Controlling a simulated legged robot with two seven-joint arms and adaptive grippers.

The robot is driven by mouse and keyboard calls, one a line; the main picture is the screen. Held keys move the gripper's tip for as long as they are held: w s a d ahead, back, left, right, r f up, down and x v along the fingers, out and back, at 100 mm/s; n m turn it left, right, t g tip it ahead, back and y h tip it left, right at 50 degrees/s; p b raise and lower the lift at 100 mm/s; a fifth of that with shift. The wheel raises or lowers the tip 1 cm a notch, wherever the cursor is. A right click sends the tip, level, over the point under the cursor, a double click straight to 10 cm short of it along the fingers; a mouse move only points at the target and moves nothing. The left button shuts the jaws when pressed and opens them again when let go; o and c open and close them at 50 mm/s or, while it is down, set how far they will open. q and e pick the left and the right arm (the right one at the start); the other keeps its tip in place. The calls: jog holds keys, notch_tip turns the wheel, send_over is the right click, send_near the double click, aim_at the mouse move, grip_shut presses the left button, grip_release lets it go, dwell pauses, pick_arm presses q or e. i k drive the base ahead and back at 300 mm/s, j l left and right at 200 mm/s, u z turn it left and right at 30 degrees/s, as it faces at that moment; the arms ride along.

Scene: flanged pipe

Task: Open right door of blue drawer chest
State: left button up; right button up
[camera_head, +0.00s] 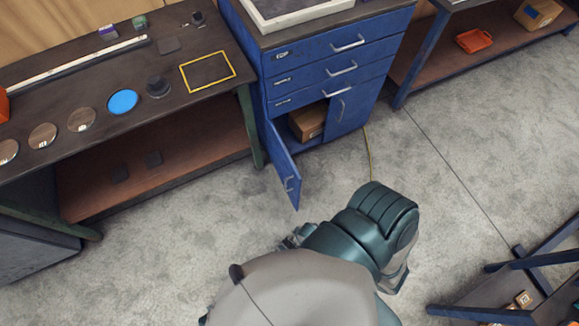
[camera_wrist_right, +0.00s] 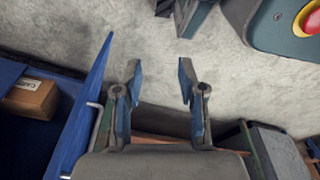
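The blue drawer chest (camera_head: 325,62) stands at the top centre in the head view, with drawers above and two doors below. Its right door (camera_head: 358,103) looks closed, with a vertical handle (camera_head: 341,110) near its left edge. Its left door (camera_head: 281,160) is swung open towards me. My right gripper (camera_head: 294,238) is mostly hidden behind my arm, just below the open left door. In the right wrist view the gripper (camera_wrist_right: 160,75) is open and empty, fingers apart over bare floor. The left door (camera_wrist_right: 86,110) and its handle (camera_wrist_right: 95,105) show just left of it. My left gripper is out of view.
A cardboard box (camera_head: 307,121) sits inside the chest's open left side. A dark workbench (camera_head: 60,100) stands at left, and another shelved bench (camera_head: 495,45) with a red tray (camera_head: 474,40) at right. A blue-framed rack (camera_head: 535,262) is at lower right. The concrete floor between is clear.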

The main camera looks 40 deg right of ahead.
aim_at(349, 110)
jog(key=j+z, duration=0.2)
jog(key=z, duration=0.2)
jog(key=k+j+z, duration=0.1)
jog(key=z, duration=0.25)
jog(key=k+j+z, duration=0.1)
jog(key=j+z, duration=0.15)
jog(key=z, duration=0.15)
jog(key=k+j+z, duration=0.1)
jog(key=z, duration=0.3)
jog(key=i+l+z, duration=0.1)
jog(key=i+l, duration=0.05)
jog(key=i, duration=0.1)
